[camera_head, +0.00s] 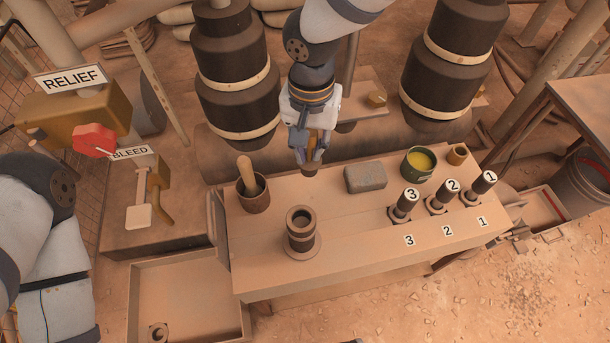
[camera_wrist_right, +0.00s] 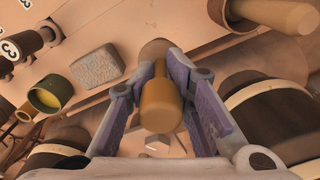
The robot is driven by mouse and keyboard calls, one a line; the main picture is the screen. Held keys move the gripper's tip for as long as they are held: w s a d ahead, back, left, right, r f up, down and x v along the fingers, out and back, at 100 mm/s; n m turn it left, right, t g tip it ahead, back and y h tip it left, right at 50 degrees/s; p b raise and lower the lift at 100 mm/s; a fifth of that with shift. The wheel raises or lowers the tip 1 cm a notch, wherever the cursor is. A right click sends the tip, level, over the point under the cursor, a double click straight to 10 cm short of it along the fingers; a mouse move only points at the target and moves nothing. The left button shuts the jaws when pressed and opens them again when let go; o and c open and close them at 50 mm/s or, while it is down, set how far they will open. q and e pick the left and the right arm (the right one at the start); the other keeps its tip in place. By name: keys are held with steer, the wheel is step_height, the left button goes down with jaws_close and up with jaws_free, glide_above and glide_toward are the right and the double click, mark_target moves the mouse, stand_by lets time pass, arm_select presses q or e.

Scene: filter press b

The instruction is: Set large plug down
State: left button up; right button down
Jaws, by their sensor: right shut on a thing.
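My right gripper (camera_head: 309,155) hangs over the back of the work table, left of the grey block. It is shut on the large plug, a tan, handle-like piece with a darker brown end. The plug's dark lower end (camera_head: 310,169) shows below the fingers in the head view. In the right wrist view the plug (camera_wrist_right: 160,104) sits between the two purple-grey finger pads of the right gripper (camera_wrist_right: 160,95). Whether the plug's lower end touches the table cannot be told. Part of my left arm shows at the left edge, but its gripper is out of view.
The table (camera_head: 340,260) holds a hollow flanged cylinder (camera_head: 301,232), a pot with a pestle-like stick (camera_head: 253,195), a grey block (camera_head: 366,178), a green tin with yellow contents (camera_head: 418,163), a small brown cup (camera_head: 457,154) and three numbered posts (camera_head: 404,205). The front middle is clear.

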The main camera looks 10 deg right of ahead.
mark_target(310, 174)
step_height(310, 174, down, 9)
steer(key=shift+s+r+b, duration=0.1)
steer(key=shift+r+b, duration=0.05)
steer(key=shift+b, duration=0.4)
arm_select(q)
steer(key=shift+s+f, duration=0.45)
steer(key=shift+f, duration=0.15)
arm_select(e)
steer(key=shift+r, duration=0.15)
steer(key=c, duration=1.9)
jaws_free()
steer(key=shift+f, duration=0.2)
steer(key=o, duration=0.5)
step_height(310, 174, up, 12)
steer(key=shift+r+p, duration=0.25)
steer(key=shift+p, duration=0.8)
arm_select(q)
steer(key=shift+v, duration=1.1)
